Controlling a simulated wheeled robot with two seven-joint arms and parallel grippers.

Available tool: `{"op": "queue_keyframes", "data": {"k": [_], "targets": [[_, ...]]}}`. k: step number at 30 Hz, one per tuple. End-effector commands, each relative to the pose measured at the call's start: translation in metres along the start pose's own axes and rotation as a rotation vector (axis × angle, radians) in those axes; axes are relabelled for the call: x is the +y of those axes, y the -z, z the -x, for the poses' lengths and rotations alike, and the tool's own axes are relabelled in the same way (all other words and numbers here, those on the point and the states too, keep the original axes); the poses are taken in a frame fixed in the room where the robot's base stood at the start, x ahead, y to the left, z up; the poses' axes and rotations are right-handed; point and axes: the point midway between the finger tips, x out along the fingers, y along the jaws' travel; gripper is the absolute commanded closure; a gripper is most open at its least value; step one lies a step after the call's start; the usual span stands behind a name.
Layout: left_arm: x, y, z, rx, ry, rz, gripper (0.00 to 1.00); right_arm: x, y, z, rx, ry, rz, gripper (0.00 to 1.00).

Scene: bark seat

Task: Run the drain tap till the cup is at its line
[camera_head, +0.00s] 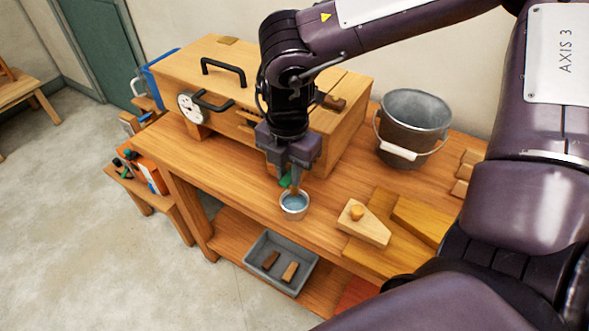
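A small pale cup (294,213) stands on the wooden bench near its front edge, below the front of a wooden box (345,125). Bluish water (294,201) shows inside it; its line and exact level are too small to make out. A small green part (285,181), apparently of the drain tap, shows just above and behind the cup. My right gripper (295,182) points down over the cup, right by the green part. Its fingers cover most of the tap, and I cannot tell whether they grip it. My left gripper is not in view.
A metal bucket (415,115) stands at the back right. A light wooden block with a knob (363,225) and boards lie right of the cup. A grey tray (258,245) sits on the lower shelf.

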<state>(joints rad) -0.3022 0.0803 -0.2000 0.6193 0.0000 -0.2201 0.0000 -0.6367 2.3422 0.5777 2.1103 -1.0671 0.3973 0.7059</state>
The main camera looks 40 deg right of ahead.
Motion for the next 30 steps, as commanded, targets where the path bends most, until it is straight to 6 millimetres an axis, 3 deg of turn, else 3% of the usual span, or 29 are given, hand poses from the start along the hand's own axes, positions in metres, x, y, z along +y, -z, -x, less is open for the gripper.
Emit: {"op": "queue_keyframes", "data": {"k": [5, 15, 30], "targets": [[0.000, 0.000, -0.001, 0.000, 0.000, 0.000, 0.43, -0.001, -0.001, 0.000, -0.001, -0.001, 0.030, 0.96], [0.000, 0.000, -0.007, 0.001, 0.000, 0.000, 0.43, -0.015, -0.003, 0.000, -0.001, -0.001, 0.324, 0.96], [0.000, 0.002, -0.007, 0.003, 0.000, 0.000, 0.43, -0.016, -0.003, 0.000, -0.001, 0.000, 0.346, 0.96]]}}
